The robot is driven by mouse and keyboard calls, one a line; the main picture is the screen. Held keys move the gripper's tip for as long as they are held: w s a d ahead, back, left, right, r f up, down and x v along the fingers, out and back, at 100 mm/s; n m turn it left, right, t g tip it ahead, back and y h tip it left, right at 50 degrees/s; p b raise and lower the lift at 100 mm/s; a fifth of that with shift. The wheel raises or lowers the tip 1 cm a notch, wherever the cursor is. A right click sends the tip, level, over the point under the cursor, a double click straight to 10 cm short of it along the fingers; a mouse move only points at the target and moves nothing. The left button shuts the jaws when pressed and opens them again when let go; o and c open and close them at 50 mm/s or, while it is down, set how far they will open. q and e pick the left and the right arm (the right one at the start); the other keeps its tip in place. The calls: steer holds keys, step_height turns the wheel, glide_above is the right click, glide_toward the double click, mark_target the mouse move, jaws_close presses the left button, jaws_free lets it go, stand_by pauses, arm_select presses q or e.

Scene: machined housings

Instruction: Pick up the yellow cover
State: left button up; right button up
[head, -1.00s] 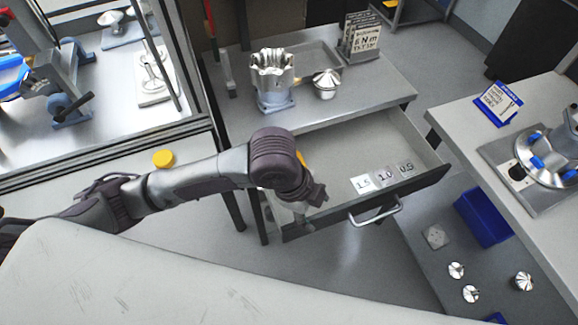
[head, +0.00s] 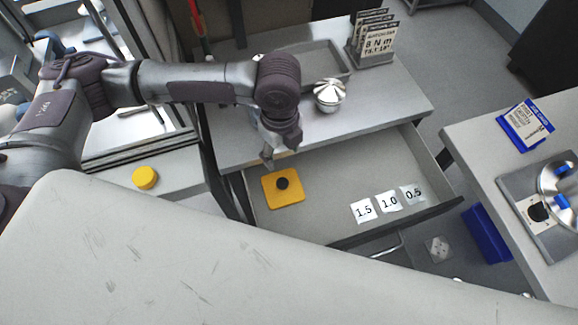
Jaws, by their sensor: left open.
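The yellow cover (head: 292,197) is a flat square plate with a dark round knob on top. It lies in the left part of the open drawer (head: 325,222). My left gripper (head: 267,162) is open and empty, pointing down just above and behind the cover, apart from it. My left arm reaches in from the left over the bench. My right gripper is not in view.
Three labels, 1.5, 1.0 and 0.5 (head: 389,201), lie in the drawer right of the cover. A shiny metal part (head: 329,95) and a tray (head: 326,62) sit on the bench above. A round yellow cap (head: 145,178) lies at left. A pale surface fills the lower left.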

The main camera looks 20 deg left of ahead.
arm_select(q)
glide_above(282, 182)
step_height(282, 182, down, 6)
steer(key=shift+a+f+p, duration=0.1)
steer(key=shift+f+p, duration=0.15)
steer(key=shift+p, duration=0.1)
step_height(282, 182, down, 3)
steer(key=shift+p, duration=0.4)
step_height(282, 182, down, 3)
steer(key=shift+f+p, duration=0.2)
steer(key=shift+p, duration=0.15)
steer(key=shift+f, duration=0.2)
steer(key=c, duration=0.7)
jaws_close()
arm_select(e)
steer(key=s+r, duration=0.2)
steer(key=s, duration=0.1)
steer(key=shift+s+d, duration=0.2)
